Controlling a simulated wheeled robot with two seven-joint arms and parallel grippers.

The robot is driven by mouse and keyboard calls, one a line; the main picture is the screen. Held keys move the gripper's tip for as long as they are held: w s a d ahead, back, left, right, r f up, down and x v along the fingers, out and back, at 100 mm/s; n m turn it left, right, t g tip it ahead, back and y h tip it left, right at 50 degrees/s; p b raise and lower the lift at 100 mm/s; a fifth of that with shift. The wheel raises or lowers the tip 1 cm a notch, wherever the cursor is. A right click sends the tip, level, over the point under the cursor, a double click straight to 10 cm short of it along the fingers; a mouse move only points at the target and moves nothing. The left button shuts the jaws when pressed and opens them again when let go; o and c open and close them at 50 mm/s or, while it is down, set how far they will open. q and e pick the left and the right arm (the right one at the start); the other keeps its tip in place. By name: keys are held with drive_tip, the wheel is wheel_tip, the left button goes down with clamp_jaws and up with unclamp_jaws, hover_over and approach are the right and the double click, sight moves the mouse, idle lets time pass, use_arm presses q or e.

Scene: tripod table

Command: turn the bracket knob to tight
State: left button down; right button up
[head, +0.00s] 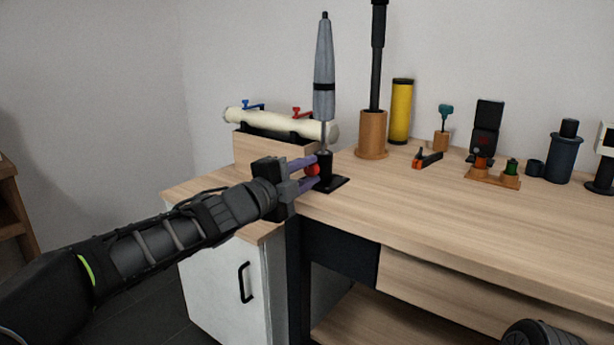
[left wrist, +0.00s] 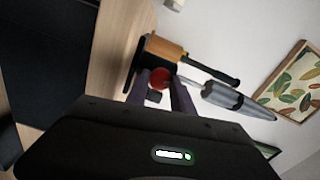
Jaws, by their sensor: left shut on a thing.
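The red bracket knob (head: 312,170) sits on the side of a black bracket (head: 325,168) near the table's left end. The bracket stands on a flat black base and holds a grey closed, umbrella-like thing (head: 324,70) upright. My left gripper (head: 314,171) is shut on the red knob, with one purple finger above it and one below. In the left wrist view the knob (left wrist: 160,78) shows between the tips of the left gripper (left wrist: 160,90). The fingers hide part of the knob, and I cannot read its turn. My right gripper is not in view.
A wooden box (head: 262,150) with a cream roll (head: 280,122) stands close behind the left gripper. A wooden cup (head: 371,135) with a dark rod and a yellow cylinder (head: 400,112) stand right of the bracket. The table's front right (head: 470,220) is clear.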

use_arm(q)
drive_tip(key=shift+f+m+b, duration=0.1)
drive_tip(key=shift+m+b, duration=0.2)
drive_tip(key=shift+m, duration=0.9)
drive_tip(key=c, duration=1.1)
unclamp_jaws()
